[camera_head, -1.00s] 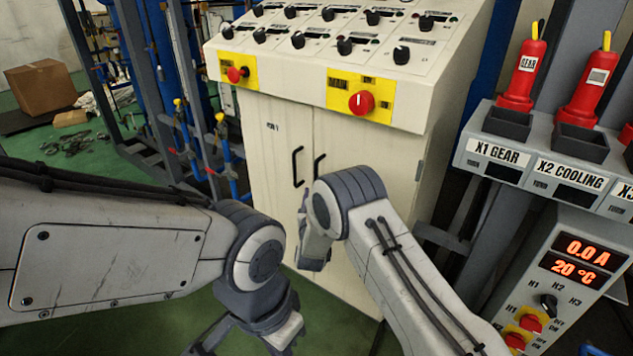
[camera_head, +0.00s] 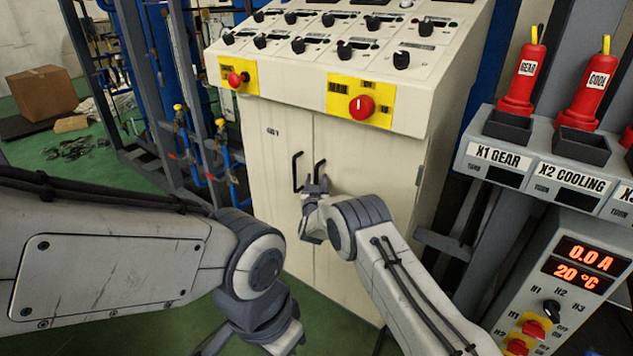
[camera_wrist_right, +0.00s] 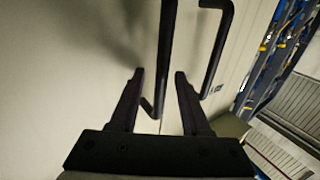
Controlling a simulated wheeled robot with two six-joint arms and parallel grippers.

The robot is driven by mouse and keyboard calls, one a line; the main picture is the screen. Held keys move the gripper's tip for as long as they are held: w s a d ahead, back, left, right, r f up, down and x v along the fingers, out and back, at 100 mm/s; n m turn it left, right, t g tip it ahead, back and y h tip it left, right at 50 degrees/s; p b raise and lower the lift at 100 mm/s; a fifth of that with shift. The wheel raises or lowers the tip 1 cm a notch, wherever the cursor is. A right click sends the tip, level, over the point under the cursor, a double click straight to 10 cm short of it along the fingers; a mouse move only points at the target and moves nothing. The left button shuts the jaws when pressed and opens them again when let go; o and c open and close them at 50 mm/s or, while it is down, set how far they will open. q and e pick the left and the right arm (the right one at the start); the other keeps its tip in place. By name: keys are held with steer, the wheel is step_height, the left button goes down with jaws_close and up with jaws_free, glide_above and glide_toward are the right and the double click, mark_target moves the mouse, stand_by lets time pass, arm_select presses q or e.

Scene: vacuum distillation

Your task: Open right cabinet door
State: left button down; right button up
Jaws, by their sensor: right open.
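The cream cabinet has two doors with black bar handles. The right cabinet door (camera_head: 362,165) is shut, and its handle (camera_head: 320,169) stands just right of the left door's handle (camera_head: 296,172). My right gripper (camera_head: 318,184) is open at the lower part of the right door's handle. In the right wrist view the right door's handle (camera_wrist_right: 166,50) runs between the two spread fingers (camera_wrist_right: 158,73), and the left door's handle (camera_wrist_right: 219,48) is outside them. My left arm crosses the lower left; its gripper is mostly cut off at the bottom edge.
Above the doors is a sloped control panel with black knobs and a red switch (camera_head: 361,107). A grey station (camera_head: 550,165) with red bottles stands at the right. A blue pipe rack (camera_head: 190,150) is at the left. Green floor (camera_head: 325,310) lies before the cabinet.

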jaws_close()
stand_by(1.4)
